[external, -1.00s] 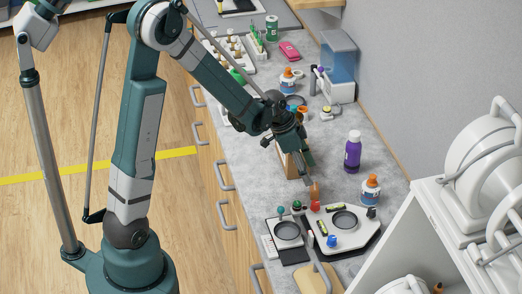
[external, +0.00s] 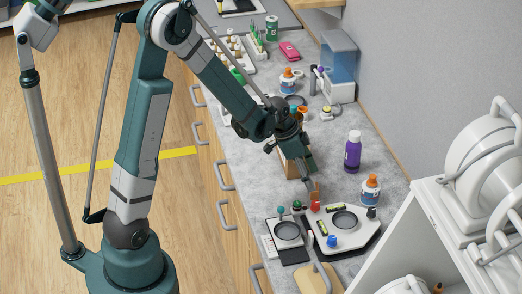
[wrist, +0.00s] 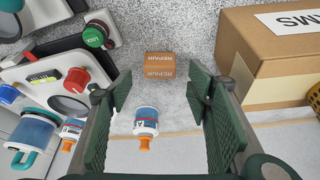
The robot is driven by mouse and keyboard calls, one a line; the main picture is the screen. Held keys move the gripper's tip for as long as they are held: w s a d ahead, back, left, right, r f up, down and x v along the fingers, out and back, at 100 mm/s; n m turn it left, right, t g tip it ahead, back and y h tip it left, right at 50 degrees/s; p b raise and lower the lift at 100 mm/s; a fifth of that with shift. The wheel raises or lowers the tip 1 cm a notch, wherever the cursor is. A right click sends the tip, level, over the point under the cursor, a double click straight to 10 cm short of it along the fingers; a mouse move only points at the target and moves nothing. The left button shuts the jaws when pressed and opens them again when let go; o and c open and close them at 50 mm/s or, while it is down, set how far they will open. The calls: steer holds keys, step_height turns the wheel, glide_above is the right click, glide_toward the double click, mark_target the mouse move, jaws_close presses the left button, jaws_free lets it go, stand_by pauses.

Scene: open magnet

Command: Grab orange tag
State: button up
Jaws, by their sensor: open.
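The orange tag (wrist: 160,66) lies on the grey bench in the wrist view, with the word REPAIR printed on it twice. In the external view the orange tag (external: 315,188) is a small patch beside the red knob, partly hidden by my fingers. My gripper (wrist: 158,88) is open, with one green padded finger to the left of the tag and one to the right. Nothing is between the pads. In the external view my gripper (external: 309,182) points down close to the tag; its exact height above the bench is hard to tell.
A cardboard box (wrist: 275,50) stands close to the right finger. A control panel with a red knob (wrist: 77,80) and a green LOCK knob (wrist: 95,36) is on the left. A white bottle with an orange tip (wrist: 146,121) shows between the fingers, lower in the wrist view.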

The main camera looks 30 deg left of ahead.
steer(key=shift+f, duration=0.15)
steer(key=shift+x, duration=2.5)
steer(key=shift+a, duration=0.1)
steer(key=c, duration=1)
